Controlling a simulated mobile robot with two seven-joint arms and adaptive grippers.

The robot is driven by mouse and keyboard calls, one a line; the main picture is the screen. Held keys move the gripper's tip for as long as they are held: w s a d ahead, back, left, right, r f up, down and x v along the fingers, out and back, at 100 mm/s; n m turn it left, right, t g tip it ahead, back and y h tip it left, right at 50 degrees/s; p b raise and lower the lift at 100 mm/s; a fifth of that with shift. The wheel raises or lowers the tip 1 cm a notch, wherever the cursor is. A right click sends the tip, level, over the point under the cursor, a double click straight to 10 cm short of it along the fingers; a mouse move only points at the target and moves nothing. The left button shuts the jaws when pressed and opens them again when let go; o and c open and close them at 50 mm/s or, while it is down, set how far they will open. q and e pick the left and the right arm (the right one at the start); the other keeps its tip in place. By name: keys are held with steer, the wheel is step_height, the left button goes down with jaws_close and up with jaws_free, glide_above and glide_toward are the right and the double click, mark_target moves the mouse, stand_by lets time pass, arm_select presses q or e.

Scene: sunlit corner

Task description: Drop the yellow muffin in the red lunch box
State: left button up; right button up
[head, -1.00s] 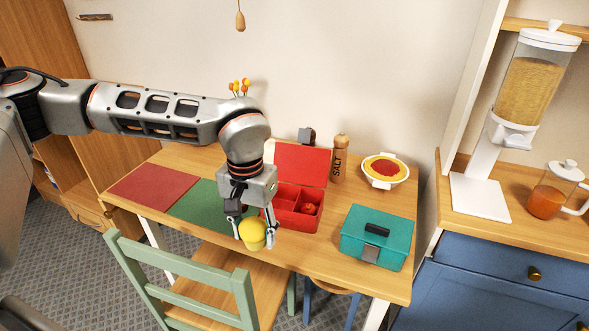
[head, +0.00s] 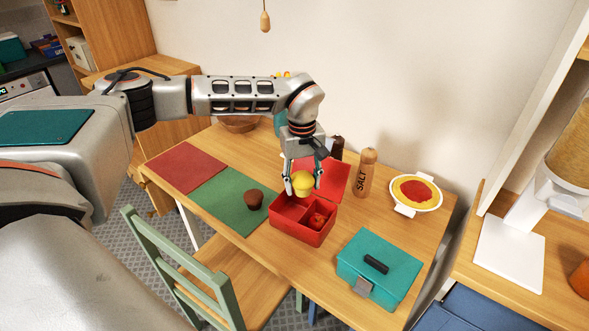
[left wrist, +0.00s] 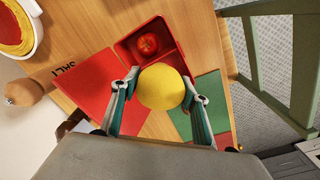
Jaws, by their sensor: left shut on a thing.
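The yellow muffin (head: 302,183) is held between the fingers of my left gripper (head: 303,182), above the red lunch box. It also shows in the left wrist view (left wrist: 161,87), between the two fingertips. The red lunch box (head: 301,236) stands open on the table with its lid tilted back. A red tomato-like item (head: 318,220) lies in its right compartment. The left compartment looks empty; the muffin hides part of the box in the wrist view. My right gripper does not show.
A brown muffin (head: 254,199) sits on the green mat (head: 225,208), left of the lunch box. A closed teal box (head: 380,268) stands at front right. A salt mill (head: 366,172) and a white dish (head: 416,194) stand behind. A green chair (head: 178,265) is in front.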

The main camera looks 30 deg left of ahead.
arm_select(q)
steer(key=a+f+n, duration=0.1)
steer(key=f, duration=0.2)
steer(key=w+a+f+n+b, duration=0.1)
steer(key=f, duration=0.2)
steer(key=a+f+n, duration=0.1)
steer(key=a+f, duration=0.1)
steer(key=f, duration=0.1)
steer(key=shift+w+a+b, duration=0.1)
steer(key=shift+w+b, duration=0.1)
steer(key=shift+b, duration=0.1)
steer(key=shift+f+b, duration=0.35)
steer(key=shift+f, duration=0.1)
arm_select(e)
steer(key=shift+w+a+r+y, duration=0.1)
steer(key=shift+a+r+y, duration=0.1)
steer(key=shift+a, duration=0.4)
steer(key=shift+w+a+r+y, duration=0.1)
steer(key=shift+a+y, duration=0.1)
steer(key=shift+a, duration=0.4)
arm_select(q)
steer(key=o, duration=1.2)
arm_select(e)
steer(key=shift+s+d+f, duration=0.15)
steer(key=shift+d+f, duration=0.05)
